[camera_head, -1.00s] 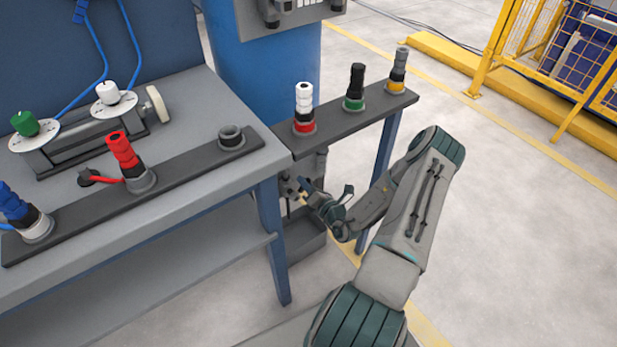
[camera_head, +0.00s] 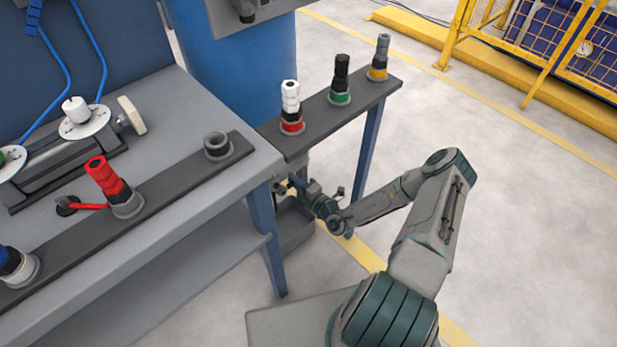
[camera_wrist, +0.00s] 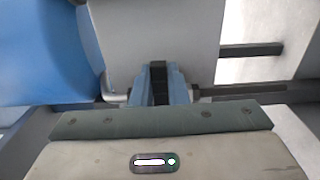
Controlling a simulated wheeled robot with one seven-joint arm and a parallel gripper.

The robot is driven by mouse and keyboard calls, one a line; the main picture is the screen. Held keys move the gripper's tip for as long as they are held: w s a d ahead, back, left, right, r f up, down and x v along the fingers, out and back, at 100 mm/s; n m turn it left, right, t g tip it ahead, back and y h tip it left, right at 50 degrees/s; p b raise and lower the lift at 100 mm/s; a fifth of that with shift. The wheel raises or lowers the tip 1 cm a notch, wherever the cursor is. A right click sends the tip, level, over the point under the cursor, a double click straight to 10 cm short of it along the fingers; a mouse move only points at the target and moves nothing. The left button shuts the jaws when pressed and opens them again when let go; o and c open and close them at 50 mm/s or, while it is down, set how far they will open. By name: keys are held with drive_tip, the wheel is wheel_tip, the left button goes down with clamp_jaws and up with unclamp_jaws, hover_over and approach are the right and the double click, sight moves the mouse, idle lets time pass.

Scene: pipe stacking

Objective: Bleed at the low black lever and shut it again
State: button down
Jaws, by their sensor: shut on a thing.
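The low black lever (camera_wrist: 158,72) shows in the wrist view as a narrow dark bar between the blue fingers of my gripper (camera_wrist: 158,88). The fingers are shut on it. In the head view my gripper (camera_head: 292,184) reaches in low beside the blue table leg, under the narrow dark shelf. The lever cannot be made out there; the shelf and gripper hide that spot. How far the lever is turned is not clear from these frames.
The dark shelf (camera_head: 318,122) above the gripper carries white, black and grey stacked pieces. The workbench (camera_head: 185,185) stands left, close to the gripper. A grey bin (camera_head: 291,225) sits below. The floor (camera_head: 530,215) to the right is open.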

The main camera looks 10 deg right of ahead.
drive_tip(key=shift+s+f, duration=0.15)
drive_tip(key=shift+f, duration=0.05)
idle(0.3)
drive_tip(key=c, duration=1.4)
unclamp_jaws()
drive_tip(key=shift+r, duration=0.1)
drive_tip(key=shift+c, duration=0.2)
drive_tip(key=p+v, duration=0.2)
drive_tip(key=v, duration=1.1)
drive_tip(key=shift+s+p, duration=0.3)
drive_tip(key=shift+d, duration=0.2)
